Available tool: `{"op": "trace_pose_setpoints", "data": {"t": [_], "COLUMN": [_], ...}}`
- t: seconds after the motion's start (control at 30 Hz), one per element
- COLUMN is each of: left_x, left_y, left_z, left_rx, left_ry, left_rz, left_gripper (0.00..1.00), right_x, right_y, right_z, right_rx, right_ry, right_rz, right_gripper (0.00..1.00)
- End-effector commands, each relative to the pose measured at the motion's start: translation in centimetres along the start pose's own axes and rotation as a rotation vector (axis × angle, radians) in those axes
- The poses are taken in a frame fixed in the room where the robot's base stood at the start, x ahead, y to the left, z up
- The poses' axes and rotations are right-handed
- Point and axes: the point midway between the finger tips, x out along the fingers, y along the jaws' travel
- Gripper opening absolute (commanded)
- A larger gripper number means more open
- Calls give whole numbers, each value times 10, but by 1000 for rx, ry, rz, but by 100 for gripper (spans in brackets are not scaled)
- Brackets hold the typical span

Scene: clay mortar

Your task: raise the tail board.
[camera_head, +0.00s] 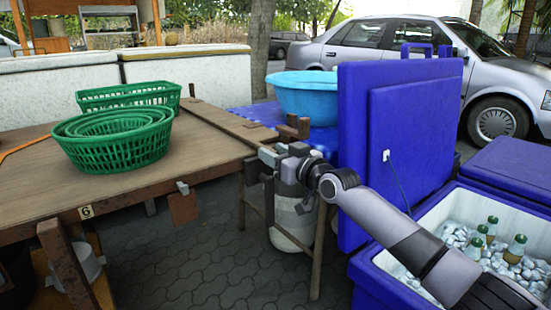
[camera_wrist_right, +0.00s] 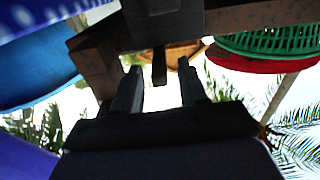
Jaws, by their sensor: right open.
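The wooden table (camera_head: 60,190) stands at left, with a brown plank (camera_head: 228,122) along its right edge; I take this plank to be the tail board, but cannot be sure. It looks flat, level with the table top. My right gripper (camera_head: 262,162) is at the plank's near right end. In the right wrist view my right gripper (camera_wrist_right: 158,88) has its fingers apart, and a dark narrow piece (camera_wrist_right: 159,66) shows between their tips. I cannot tell whether they touch it. A small brown board (camera_head: 183,208) hangs under the table's near edge. My left gripper is not in view.
Green baskets (camera_head: 115,150) stand on the table. A light blue basin (camera_head: 303,95) sits behind my right gripper. A blue cooler with its lid (camera_head: 400,130) upright and bottles (camera_head: 515,250) in ice is at right, beside my arm. A white bucket (camera_head: 292,222) stands below.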

Motion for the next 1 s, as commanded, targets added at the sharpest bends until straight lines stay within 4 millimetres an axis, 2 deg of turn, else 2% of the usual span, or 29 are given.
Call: {"op": "trace_pose_setpoints", "data": {"t": [0.3,0.43,0.77,1.0], "left_x": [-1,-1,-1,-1], "left_y": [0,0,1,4], "left_z": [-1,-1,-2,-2], "left_rx": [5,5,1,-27], "left_ry": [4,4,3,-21], "left_rz": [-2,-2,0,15], "left_gripper": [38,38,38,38], "right_x": [1,1,1,1], "right_y": [0,0,0,2], "right_z": [-1,0,-3,-16], "right_rx": [-1,0,22,138], "right_ry": [0,0,-1,1], "right_rz": [0,0,0,0], "right_gripper": [43,0,0,0]}}
